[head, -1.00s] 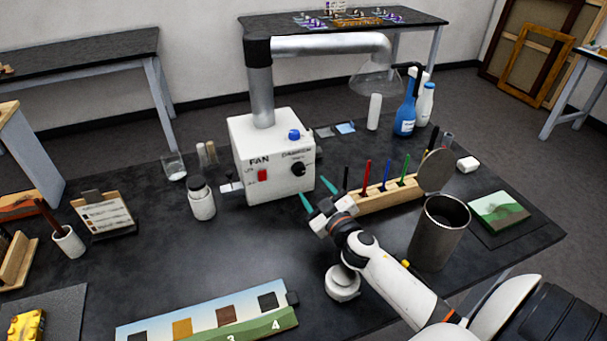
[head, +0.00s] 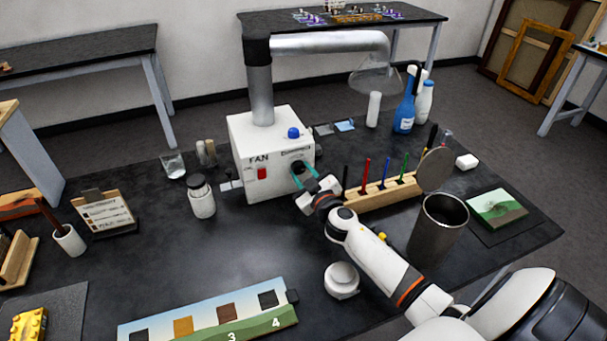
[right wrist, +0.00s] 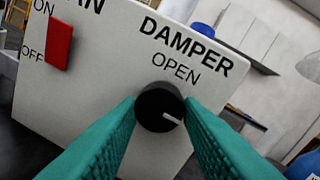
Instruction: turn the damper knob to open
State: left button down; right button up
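The white fan box (head: 250,150) stands on the dark bench, with a black round damper knob (head: 297,167) on its front. In the right wrist view the knob (right wrist: 158,106) sits below the words DAMPER and OPEN, and its white pointer line points to the lower right, away from OPEN. My right gripper (head: 308,179) is at the knob; its green fingers (right wrist: 160,110) stand apart, one on each side of it. Whether they touch the knob I cannot tell. My left gripper is not in view.
A red fan switch (head: 262,174) is left of the knob, and a blue part (head: 293,133) sits on the box top. A wooden rack (head: 380,190) with coloured sticks and a metal cup (head: 437,228) are to the right. The bench front of the box is largely clear.

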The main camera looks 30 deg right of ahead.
jog(key=shift+c, duration=0.8)
jog(key=shift+n, duration=0.3)
jog(key=n+p, duration=0.1)
jog(key=n, duration=0.2)
jog(key=shift+r, duration=0.15)
jog(key=n+p, duration=0.2)
jog(key=n, duration=0.3)
jog(key=shift+g, duration=0.4)
jog(key=n+p, duration=0.1)
jog(key=n, duration=0.3)
jog(key=shift+r+h, duration=0.1)
jog(key=shift+h, duration=0.2)
jog(key=n, duration=0.4)
jog(key=shift+a+h+p, duration=0.1)
jog(key=shift+h+p, duration=0.2)
jog(key=shift+p, duration=0.1)
jog(key=shift+g, duration=0.3)
jog(key=o, duration=1)
